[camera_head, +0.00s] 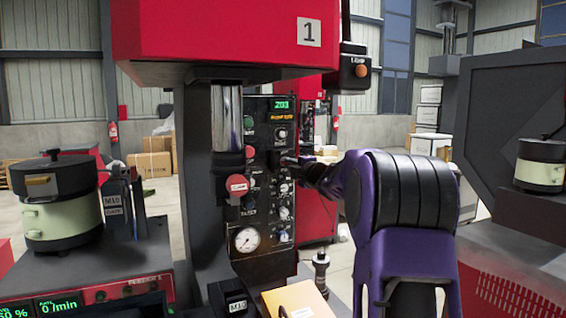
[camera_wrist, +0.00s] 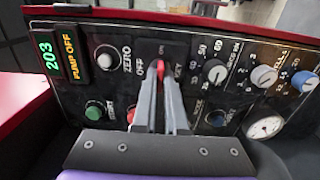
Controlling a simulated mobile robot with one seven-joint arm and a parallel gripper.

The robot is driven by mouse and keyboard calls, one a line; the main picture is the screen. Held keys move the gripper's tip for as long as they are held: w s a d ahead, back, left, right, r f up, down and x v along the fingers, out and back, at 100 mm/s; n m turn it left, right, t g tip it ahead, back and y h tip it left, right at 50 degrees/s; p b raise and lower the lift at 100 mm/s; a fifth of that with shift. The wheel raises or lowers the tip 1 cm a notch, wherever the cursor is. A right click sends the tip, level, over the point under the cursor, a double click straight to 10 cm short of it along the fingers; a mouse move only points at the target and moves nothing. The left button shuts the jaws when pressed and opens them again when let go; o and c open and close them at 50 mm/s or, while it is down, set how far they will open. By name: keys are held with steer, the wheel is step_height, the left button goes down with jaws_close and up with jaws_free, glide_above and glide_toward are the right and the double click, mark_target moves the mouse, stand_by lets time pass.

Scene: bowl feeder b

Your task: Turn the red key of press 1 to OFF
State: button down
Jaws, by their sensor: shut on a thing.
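Press 1 (camera_head: 215,40) is the large red machine with a "1" plate, in the middle of the head view. Its dark control panel (camera_head: 259,215) faces me. In the wrist view the red key (camera_wrist: 160,68) shows as a small red piece between my fingertips. The word OFF is printed to its left, and a short word, seemingly ON, is above it. My gripper (camera_wrist: 160,88) is shut on the key, and the fingers hide most of it. In the head view my gripper (camera_head: 291,162) reaches the panel from the right; the key is hidden there.
Around the key, the wrist view shows a white button (camera_wrist: 106,57), a grey knob (camera_wrist: 216,71), a green button (camera_wrist: 95,111) and a dial gauge (camera_wrist: 265,127). A lit display (camera_wrist: 47,54) reads 203, beside PUMP OFF. A pot-like feeder (camera_head: 58,205) stands left of the press.

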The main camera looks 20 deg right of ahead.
steer(key=shift+f, duration=0.1)
steer(key=n+b, duration=0.4)
steer(key=n, duration=0.1)
stand_by(0.5)
stand_by(0.3)
